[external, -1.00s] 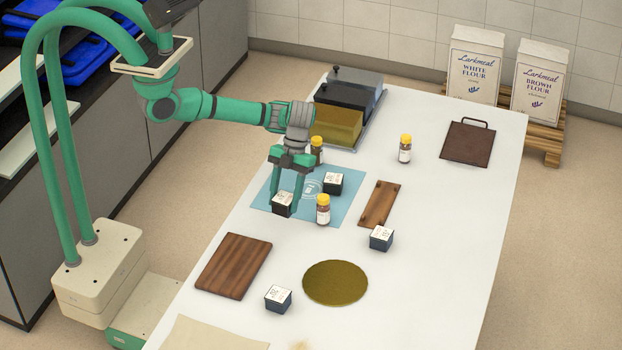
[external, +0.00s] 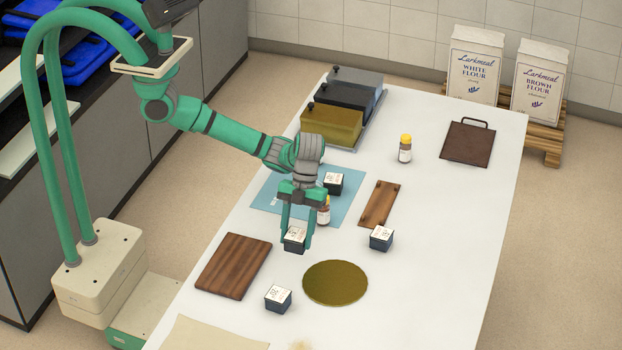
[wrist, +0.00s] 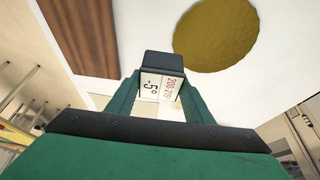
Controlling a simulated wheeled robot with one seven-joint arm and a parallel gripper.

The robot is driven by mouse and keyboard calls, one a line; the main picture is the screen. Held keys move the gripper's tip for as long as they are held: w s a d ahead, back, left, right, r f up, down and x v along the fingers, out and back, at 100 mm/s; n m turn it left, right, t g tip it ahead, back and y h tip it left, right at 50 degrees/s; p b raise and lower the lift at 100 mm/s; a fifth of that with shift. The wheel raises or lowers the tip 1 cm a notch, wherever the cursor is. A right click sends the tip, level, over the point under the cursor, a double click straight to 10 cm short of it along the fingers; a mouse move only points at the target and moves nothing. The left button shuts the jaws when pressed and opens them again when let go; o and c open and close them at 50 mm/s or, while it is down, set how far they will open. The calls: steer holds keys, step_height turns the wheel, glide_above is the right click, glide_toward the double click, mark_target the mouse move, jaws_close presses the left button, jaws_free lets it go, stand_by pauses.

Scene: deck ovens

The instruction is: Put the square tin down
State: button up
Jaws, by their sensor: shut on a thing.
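My gripper (external: 296,240) is shut on a small dark square tin (external: 294,241) with a white printed label on top. The tin is between the fingers, just off the near edge of the blue mat (external: 267,198). I cannot tell whether its base touches the table. In the wrist view the held tin (wrist: 163,65) shows its dark side and label with red and black print. Another square tin (external: 333,183) stands on the mat. Two more like it stand on the white table, one right of the mat (external: 381,238) and one near the front (external: 278,298).
A round olive board (external: 335,283) and a brown wooden board (external: 233,266) lie near the held tin. A yellow-capped jar (external: 324,212) is partly hidden behind my gripper. Another jar (external: 405,149) and a narrow wooden board (external: 380,204) are farther right. White table between them is free.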

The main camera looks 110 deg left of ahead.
steer(key=w+f, duration=0.2)
steer(key=w+d+f, duration=0.1)
steer(key=w+f, duration=0.1)
steer(key=w+d+f, duration=0.1)
steer(key=w+f, duration=0.1)
steer(key=f, duration=0.1)
steer(key=shift+w+d, duration=0.25)
steer(key=shift+w, duration=0.05)
steer(key=shift+f, duration=1.45)
steer(key=shift+f, duration=0.15)
steer(key=o, duration=1.2)
steer(key=v, duration=1.2)
